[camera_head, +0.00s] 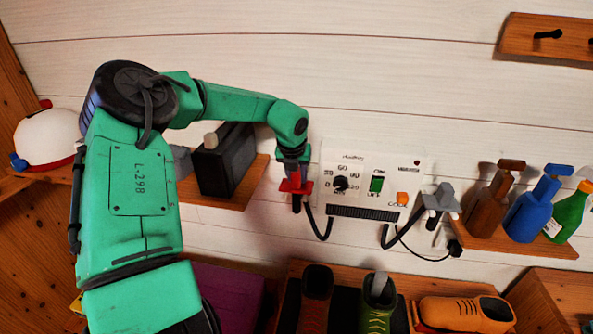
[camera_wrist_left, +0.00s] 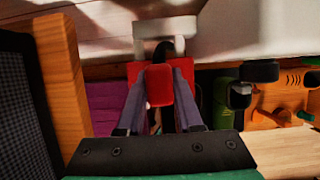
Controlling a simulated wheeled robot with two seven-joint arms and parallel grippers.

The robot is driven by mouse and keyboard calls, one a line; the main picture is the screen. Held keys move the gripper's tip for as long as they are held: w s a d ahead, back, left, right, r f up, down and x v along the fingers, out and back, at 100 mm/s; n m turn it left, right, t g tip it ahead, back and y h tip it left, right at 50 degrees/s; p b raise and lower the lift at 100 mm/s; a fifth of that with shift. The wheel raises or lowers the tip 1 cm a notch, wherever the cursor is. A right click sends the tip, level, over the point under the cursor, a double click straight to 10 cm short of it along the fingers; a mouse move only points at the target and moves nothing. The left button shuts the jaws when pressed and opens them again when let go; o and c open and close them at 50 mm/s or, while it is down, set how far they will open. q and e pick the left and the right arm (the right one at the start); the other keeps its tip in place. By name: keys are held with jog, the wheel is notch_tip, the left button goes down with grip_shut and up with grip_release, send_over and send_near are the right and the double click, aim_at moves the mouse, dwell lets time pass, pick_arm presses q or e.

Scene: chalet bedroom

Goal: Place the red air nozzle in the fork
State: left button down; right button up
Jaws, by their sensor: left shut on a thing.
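My left gripper (camera_head: 294,178) is shut on the red air nozzle (camera_head: 296,186), at the left side of the white wall panel. The nozzle also shows in the left wrist view (camera_wrist_left: 159,85), red and blocky between the two fingers (camera_wrist_left: 159,98). A black hose runs from below it toward the panel. A pale bracket with prongs, which looks like the fork (camera_wrist_left: 182,27), is just beyond the nozzle in the wrist view. In the head view I cannot make out this fork behind the gripper. I cannot tell whether nozzle and fork touch. My right gripper is not in view.
The wall panel (camera_head: 409,179) has a dial, a green switch and an orange button. A grey nozzle (camera_head: 440,196) with its own hose hangs at its right. A black box (camera_head: 224,160) stands on the left shelf. Spray bottles (camera_head: 533,208) stand right; shoes (camera_head: 378,305) lie below.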

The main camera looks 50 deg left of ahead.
pick_arm(q)
jog(key=shift+f+b, duration=0.15)
jog(key=shift+b, duration=0.15)
jog(key=c, duration=0.6)
grip_release()
jog(key=shift+o, duration=0.2)
jog(key=shift+r+p, duration=0.35)
jog(key=shift+s+d+r+b, duration=0.1)
jog(key=shift+d+r+b, duration=0.05)
jog(key=shift+r+b, duration=0.25)
jog(key=b+v, duration=0.3)
jog(key=v, duration=0.8)
